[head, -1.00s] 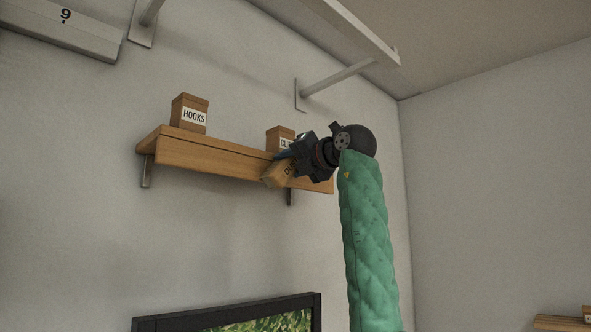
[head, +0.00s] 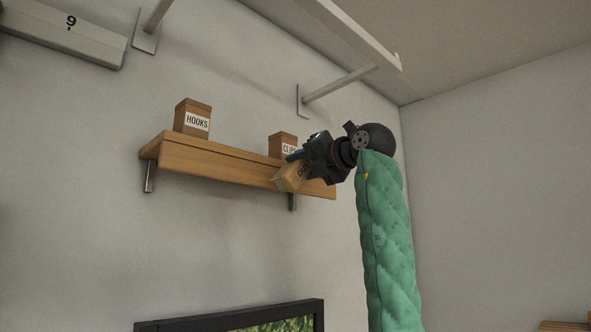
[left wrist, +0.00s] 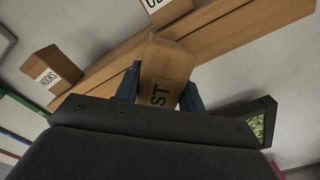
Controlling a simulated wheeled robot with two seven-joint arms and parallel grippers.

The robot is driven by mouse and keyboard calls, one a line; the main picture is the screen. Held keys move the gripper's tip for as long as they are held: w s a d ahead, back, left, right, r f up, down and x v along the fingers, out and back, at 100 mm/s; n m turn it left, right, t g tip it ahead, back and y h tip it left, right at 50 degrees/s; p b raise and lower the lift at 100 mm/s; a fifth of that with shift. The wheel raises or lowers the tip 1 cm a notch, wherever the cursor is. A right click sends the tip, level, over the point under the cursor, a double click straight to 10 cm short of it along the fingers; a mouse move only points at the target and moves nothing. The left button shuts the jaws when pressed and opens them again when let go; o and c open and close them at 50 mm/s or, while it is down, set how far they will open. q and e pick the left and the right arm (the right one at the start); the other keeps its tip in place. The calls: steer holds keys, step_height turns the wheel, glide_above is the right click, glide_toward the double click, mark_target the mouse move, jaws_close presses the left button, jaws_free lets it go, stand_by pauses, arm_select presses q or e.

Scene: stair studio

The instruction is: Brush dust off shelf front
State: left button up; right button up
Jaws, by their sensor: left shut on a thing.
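The wooden shelf (head: 215,164) is fixed to the wall, its front edge facing me; it also crosses the left wrist view (left wrist: 235,38). My left gripper (head: 302,168) is at the right part of the shelf front. No dust can be made out. My right gripper is not in view.
A box marked HOOKS (head: 193,117) stands on the shelf's left part. A second box (head: 282,145), its label partly covered, stands right behind my gripper. A white rail (head: 350,32) is overhead. A dark-framed picture (head: 235,318) is below; the wall between is clear.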

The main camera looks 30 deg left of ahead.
arm_select(q)
steer(key=shift+v, duration=1.05)
steer(key=shift+v, duration=1.5)
steer(key=shift+a, duration=0.2)
steer(key=shift+x, duration=3.4)
steer(key=shift+p+x, duration=0.4)
steer(key=shift+x, duration=0.55)
steer(key=shift+w+d+r, duration=0.1)
steer(key=shift+w, duration=0.05)
steer(key=w+p, duration=0.1)
steer(key=w, duration=0.1)
steer(key=w+d, duration=0.1)
steer(key=shift+w+d+p, duration=0.1)
steer(key=shift+w+p, duration=0.25)
steer(key=shift+w, duration=0.05)
